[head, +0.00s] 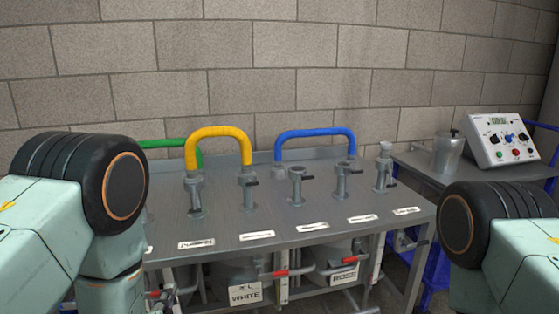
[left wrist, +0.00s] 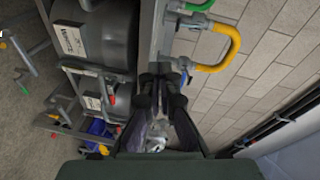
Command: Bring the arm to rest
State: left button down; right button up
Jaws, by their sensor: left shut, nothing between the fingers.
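My left gripper (left wrist: 161,88) shows in the left wrist view, its two dark fingers close together, shut and empty. It points along the edge of the grey metal bench (left wrist: 151,40), which runs upright in that view. In the head view my left arm (head: 50,230) comes in from the left and its gripper cannot be made out. My right arm (head: 510,250) comes in at the lower right, and its gripper is out of view.
The bench (head: 300,225) carries valve posts with a yellow hose (head: 218,131), a blue hose (head: 315,132) and a green hose (head: 163,143). A labelled tank (head: 243,276) is underneath. A control box (head: 500,137) and a metal jug (head: 447,153) stand on a side table at right.

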pick_arm(q)
jog(key=s+f+n+g, duration=0.8)
jog(key=s+f+n, duration=0.15)
jog(key=f, duration=0.35)
jog(key=s+f+n+g, duration=0.2)
jog(key=s+f+g, duration=0.1)
jog(key=s, duration=0.9)
jog(key=s+f+n+g+h, duration=0.1)
jog(key=s+f+n+g, duration=0.2)
jog(key=s, duration=0.9)
jog(key=f+g, duration=0.1)
jog(key=g, duration=0.1)
jog(key=shift+a+n+g, duration=0.15)
jog(key=shift+n+g, duration=0.15)
jog(key=shift+n, duration=0.05)
pick_arm(e)
jog(key=shift+w, duration=0.3)
pick_arm(q)
jog(key=shift+r, duration=0.1)
